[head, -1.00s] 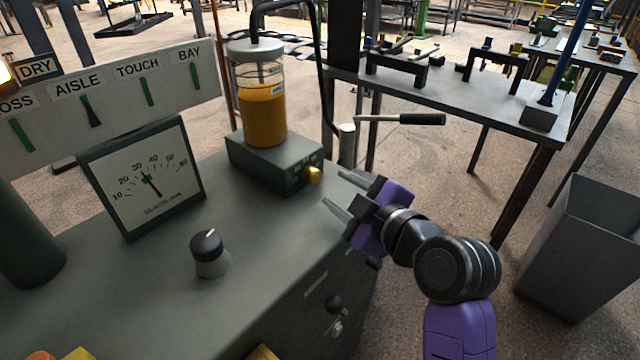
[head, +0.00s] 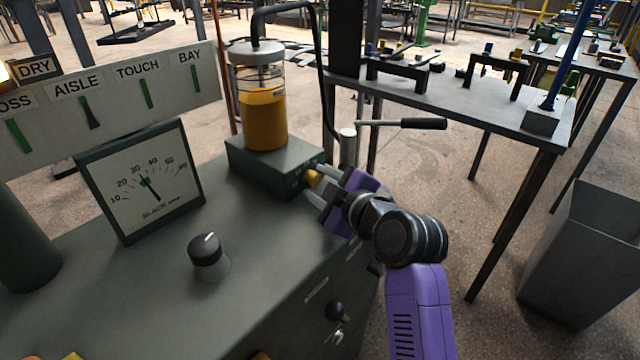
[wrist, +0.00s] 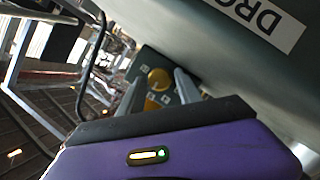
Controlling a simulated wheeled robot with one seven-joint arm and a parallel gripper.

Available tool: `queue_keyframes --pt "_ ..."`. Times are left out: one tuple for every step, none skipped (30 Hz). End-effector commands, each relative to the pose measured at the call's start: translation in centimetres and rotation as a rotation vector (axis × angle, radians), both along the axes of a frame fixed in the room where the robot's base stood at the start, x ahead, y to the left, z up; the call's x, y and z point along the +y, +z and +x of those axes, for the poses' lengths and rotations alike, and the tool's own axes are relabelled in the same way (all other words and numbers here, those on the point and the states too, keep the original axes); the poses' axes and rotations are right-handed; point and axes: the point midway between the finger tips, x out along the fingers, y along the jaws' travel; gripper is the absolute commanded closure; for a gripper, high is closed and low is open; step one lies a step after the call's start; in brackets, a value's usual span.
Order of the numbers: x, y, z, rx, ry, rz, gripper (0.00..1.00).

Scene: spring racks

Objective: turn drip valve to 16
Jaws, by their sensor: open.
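The drip valve is a small brass knob (head: 312,178) on the front of a dark green block (head: 262,160) on the cabinet top. A glass jar of amber oil (head: 264,112) stands on that block. My gripper (head: 315,186) is open, its two grey fingers pointing at the knob, one on each side of it. In the wrist view the knob (wrist: 158,80) shows between the fingertips, with a small gap to the fingers. Small number plates sit around the knob, too small to read. Whether the fingers touch the knob cannot be told.
A dial gauge (head: 146,186) and a black-topped rotary knob (head: 207,252) stand on the cabinet, left of my gripper. A lever with a black handle (head: 424,123) sticks out behind it. A grey bin (head: 575,255) stands at right on open floor.

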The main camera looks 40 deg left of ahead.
Motion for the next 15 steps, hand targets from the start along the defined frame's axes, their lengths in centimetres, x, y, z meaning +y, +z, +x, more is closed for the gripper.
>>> queue_keyframes --pt "-0.01 -0.01 0.0 0.0 0.0 0.0 0.65" --pt "-0.01 -0.01 0.0 0.0 0.0 0.0 0.71" --pt "-0.01 -0.01 0.0 0.0 0.0 0.0 0.79" --pt "-0.02 -0.01 -0.01 0.0 0.0 0.0 0.85" --pt "-0.02 -0.02 -0.02 0.001 0.0 0.0 0.91" --pt "-0.03 -0.02 -0.01 0.001 0.0 0.0 0.98" --pt "-0.03 -0.02 -0.01 0.001 0.0 0.0 1.0" --pt "-0.03 -0.02 -0.01 0.001 0.0 0.0 1.0" --pt "-0.03 -0.02 -0.01 0.001 0.0 0.0 1.0" --pt "-0.03 -0.02 -0.01 0.002 -0.001 0.001 1.0" --pt "-0.03 -0.01 -0.01 0.003 0.0 0.001 1.0" --pt "-0.04 0.01 0.0 0.006 0.0 0.001 1.0" --pt "-0.04 0.02 0.0 0.01 0.0 0.001 1.0" --pt "-0.03 0.06 0.01 0.015 -0.001 0.001 1.0" --pt "-0.04 0.09 0.02 0.023 -0.001 0.002 1.0"
